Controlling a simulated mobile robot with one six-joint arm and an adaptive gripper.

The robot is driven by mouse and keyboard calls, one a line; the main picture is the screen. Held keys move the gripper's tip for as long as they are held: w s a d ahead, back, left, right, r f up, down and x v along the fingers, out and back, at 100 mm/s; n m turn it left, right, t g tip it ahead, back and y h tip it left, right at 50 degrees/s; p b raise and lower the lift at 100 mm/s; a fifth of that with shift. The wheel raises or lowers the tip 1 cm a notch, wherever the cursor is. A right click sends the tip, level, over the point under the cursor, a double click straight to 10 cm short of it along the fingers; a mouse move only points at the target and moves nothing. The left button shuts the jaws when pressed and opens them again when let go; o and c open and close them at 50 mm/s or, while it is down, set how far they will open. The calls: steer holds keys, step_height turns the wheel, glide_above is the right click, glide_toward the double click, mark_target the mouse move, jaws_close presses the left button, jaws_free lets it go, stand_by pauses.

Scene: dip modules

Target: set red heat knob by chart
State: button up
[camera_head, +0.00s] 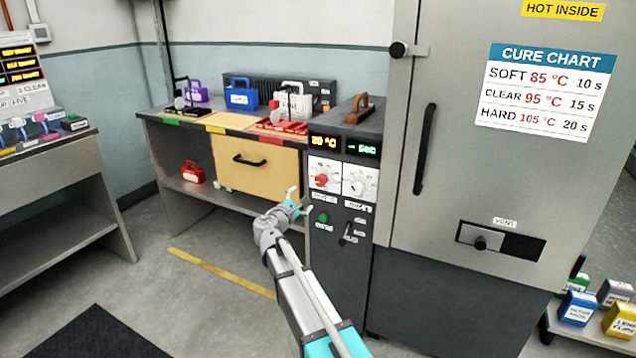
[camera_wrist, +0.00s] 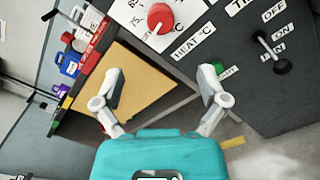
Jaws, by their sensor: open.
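The red heat knob (camera_head: 321,181) sits on a white dial plate on the control panel, below a display reading 20 °C (camera_head: 324,141). In the wrist view the red knob (camera_wrist: 161,18) is near the top, above a HEAT °C label (camera_wrist: 194,43). The cure chart (camera_head: 544,90) on the grey door lists SOFT 85 °C 10 s, CLEAR 95 °C 15 s and HARD 105 °C 20 s. My gripper (camera_head: 298,202) is open and empty, a little below and left of the knob, apart from it. Its spread fingers (camera_wrist: 160,88) show in the wrist view.
A white time dial (camera_head: 360,181) is right of the knob. A green button (camera_head: 323,217) and an ON/OFF lever (camera_head: 347,233) are below. A yellow drawer (camera_head: 255,168) is close left. The door handle (camera_head: 425,150) sticks out at the right.

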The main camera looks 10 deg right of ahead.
mark_target(319, 181)
steer(key=x, duration=1.3)
steer(key=shift+w+d, duration=0.2)
steer(key=c, duration=1.1)
steer(key=shift+a, duration=0.35)
steer(key=shift+c, duration=0.2)
steer(key=shift+d, duration=0.2)
